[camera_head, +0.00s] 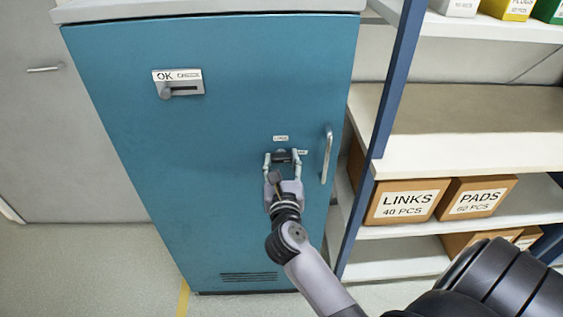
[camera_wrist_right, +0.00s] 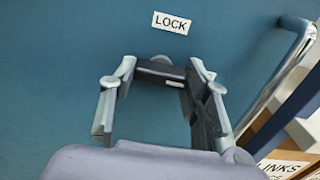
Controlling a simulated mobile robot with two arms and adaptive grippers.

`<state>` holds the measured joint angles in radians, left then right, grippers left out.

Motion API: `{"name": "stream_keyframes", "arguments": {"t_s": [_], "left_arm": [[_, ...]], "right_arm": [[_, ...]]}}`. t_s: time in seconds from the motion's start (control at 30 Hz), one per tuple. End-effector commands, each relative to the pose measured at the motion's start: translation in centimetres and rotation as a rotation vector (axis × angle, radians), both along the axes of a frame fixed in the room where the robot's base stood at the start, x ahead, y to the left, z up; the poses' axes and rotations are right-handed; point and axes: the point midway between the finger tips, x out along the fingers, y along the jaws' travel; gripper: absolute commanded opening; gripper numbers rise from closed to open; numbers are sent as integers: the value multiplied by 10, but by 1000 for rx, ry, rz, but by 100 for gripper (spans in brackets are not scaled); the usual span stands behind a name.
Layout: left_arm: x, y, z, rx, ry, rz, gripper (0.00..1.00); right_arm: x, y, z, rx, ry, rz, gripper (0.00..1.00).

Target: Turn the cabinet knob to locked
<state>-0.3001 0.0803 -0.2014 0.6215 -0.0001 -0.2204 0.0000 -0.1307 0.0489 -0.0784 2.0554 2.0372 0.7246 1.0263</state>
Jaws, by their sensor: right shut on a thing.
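The cabinet knob (camera_head: 285,156) is a dark piece on the front of the blue cabinet (camera_head: 230,110), left of the upright handle. My right gripper (camera_head: 283,160) is shut on it, one finger at each side. In the right wrist view the dark knob (camera_wrist_right: 158,70) spans between the fingertips (camera_wrist_right: 160,75), with a small pale mark near its right end. A LOCK label (camera_wrist_right: 171,22) is above it. The head view shows this small label (camera_head: 281,138) and part of another at the knob's right. The knob's setting is unclear. My left gripper is not in view.
A metal handle (camera_head: 327,155) stands right of the knob. An OK plate with a grey slider (camera_head: 178,84) is at the cabinet's upper left. Shelves with LINKS (camera_head: 405,200) and PADS (camera_head: 477,196) boxes stand to the right, behind a blue post (camera_head: 393,90). Open floor lies left.

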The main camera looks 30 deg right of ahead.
Motion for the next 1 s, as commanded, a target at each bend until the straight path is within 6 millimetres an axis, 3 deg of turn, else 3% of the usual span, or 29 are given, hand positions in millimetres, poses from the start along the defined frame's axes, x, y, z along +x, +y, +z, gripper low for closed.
{"name": "stream_keyframes", "arguments": {"t_s": [0.37,1.0], "left_arm": [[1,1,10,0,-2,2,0],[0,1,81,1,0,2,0]], "right_arm": [[0,0,3,-47,29,0,15],[0,0,6,-499,309,1,15]]}}
